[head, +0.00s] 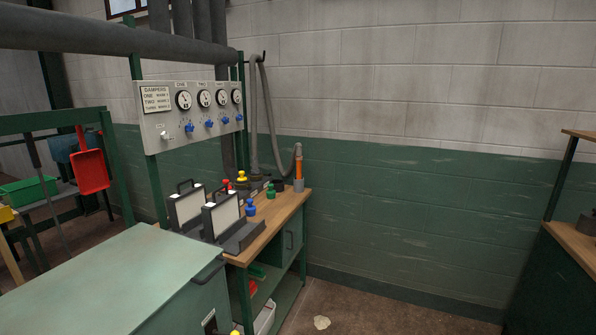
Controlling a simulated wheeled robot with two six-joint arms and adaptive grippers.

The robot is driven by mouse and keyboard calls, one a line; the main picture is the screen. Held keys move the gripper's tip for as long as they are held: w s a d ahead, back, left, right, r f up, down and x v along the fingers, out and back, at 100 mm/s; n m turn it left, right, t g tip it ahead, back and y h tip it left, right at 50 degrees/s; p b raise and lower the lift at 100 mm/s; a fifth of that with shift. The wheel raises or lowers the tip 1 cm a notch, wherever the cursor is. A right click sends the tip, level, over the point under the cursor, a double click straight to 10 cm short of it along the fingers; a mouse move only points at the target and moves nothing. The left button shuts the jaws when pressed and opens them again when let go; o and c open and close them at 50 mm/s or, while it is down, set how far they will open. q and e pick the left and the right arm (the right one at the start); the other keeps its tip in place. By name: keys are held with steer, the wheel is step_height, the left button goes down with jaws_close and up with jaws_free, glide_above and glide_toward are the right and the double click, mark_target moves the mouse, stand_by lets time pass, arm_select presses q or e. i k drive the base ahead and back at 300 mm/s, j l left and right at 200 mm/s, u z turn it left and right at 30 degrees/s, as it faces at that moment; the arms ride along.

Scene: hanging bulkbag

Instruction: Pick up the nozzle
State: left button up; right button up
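An orange upright piece with a grey top (298,165), which looks like the nozzle, stands at the back right corner of the wooden bench (282,213). Its lower end sits in or on a grey block (298,185). A grey hose (270,115) hangs from a wall hook and loops down towards it. Whether the hose joins it is too small to tell. Neither of my grippers is in view.
Two framed cases (222,216) and several coloured knobbed pieces (250,208) crowd the bench. A gauge panel (190,112) stands behind on green posts. A pale green cabinet (115,275) fills the front left. The floor (385,312) right of the bench is mostly clear.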

mark_target(299, 159)
steer(key=i+l+u, duration=0.1)
steer(key=i+u, duration=0.15)
steer(key=u, duration=0.25)
steer(key=i+l+u, duration=0.25)
steer(key=u, duration=0.25)
steer(key=i+l, duration=0.25)
steer(key=i+l+u, duration=0.15)
steer(key=l, duration=0.3)
steer(key=i+l, duration=0.35)
steer(key=i+l+u, duration=0.1)
steer(key=l, duration=0.3)
steer(key=i+l, duration=0.35)
steer(key=i+l+u, duration=0.15)
steer(key=l, duration=0.3)
